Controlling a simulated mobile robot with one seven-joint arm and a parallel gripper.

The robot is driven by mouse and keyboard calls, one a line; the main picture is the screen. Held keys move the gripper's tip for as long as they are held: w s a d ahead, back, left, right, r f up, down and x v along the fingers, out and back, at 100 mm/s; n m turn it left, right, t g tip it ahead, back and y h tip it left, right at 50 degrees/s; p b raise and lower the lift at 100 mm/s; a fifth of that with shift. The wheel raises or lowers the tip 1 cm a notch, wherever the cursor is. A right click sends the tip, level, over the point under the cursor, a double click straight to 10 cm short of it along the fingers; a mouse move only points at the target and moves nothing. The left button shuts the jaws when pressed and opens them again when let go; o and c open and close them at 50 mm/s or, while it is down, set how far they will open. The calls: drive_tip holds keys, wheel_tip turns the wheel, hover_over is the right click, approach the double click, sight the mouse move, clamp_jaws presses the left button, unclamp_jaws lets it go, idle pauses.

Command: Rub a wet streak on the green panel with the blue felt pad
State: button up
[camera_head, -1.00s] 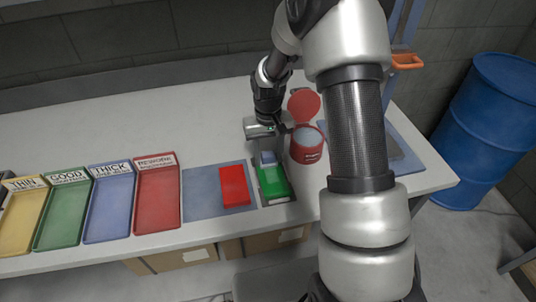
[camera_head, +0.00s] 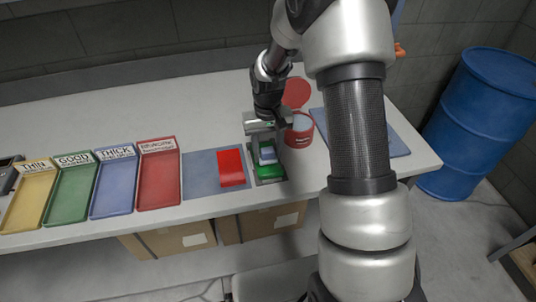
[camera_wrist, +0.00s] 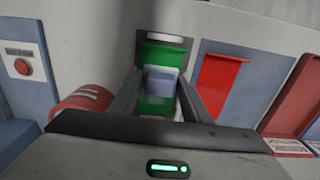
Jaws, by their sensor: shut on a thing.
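The green panel (camera_head: 272,173) lies in a grey holder near the front edge of the bench, and also shows in the wrist view (camera_wrist: 161,54). My gripper (camera_wrist: 160,80) is shut on the blue felt pad (camera_wrist: 159,84), one finger on each side of it. In the head view the pad (camera_head: 268,155) is over the panel, with green showing on both its far and near sides. It looks low against the panel, but I cannot tell if it touches. No wet streak can be made out.
A red pot (camera_head: 300,133) with its lid open stands close right of my gripper. A red panel (camera_head: 231,167) lies on a blue-grey mat (camera_head: 197,181) to the left. Red, blue, green and yellow trays line the left side. The back of the bench is clear.

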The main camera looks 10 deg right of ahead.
sight(268, 149)
drive_tip(key=shift+r+p, duration=1.6)
drive_tip(key=shift+r, duration=1.2)
